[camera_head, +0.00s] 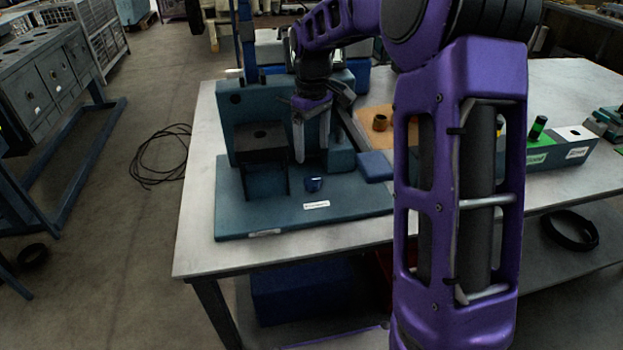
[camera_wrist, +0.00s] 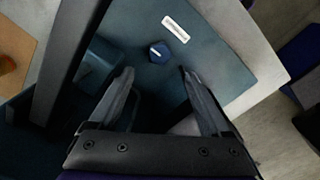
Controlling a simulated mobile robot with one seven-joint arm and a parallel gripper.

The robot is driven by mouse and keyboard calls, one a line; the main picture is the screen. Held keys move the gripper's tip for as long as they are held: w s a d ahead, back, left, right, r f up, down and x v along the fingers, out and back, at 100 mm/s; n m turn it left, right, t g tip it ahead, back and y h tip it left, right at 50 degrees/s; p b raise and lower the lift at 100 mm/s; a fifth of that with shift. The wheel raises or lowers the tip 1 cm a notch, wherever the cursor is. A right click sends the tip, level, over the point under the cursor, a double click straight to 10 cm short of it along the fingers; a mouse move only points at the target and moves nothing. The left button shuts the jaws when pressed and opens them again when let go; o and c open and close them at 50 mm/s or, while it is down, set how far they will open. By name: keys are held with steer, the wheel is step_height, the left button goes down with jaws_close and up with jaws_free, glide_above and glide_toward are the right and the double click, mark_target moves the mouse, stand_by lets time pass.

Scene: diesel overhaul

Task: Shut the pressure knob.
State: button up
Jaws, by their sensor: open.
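The pressure knob (camera_head: 313,184) is a small dark blue knob on the flat teal base plate (camera_head: 345,202) of a fixture on the table. A white label (camera_head: 316,205) lies just in front of it. In the wrist view the knob (camera_wrist: 159,52) shows a pale pointer mark and sits beyond the fingertips, near the gap between them. My gripper (camera_head: 311,155) is open and empty, pointing down above the plate just behind the knob. It also shows in the wrist view (camera_wrist: 157,73), with its two fingers apart. The fingers do not touch the knob.
A dark block on a stand (camera_head: 261,150) rises left of my gripper. A blue pad (camera_head: 374,166) lies to the right. An orange board (camera_head: 375,125) carries a brown ring. The table's front edge (camera_head: 240,260) is clear.

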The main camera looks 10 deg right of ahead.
mark_target(312, 180)
step_height(312, 180, down, 10)
steer(key=shift+r+b, duration=0.1)
steer(key=shift+b, duration=0.35)
jaws_close()
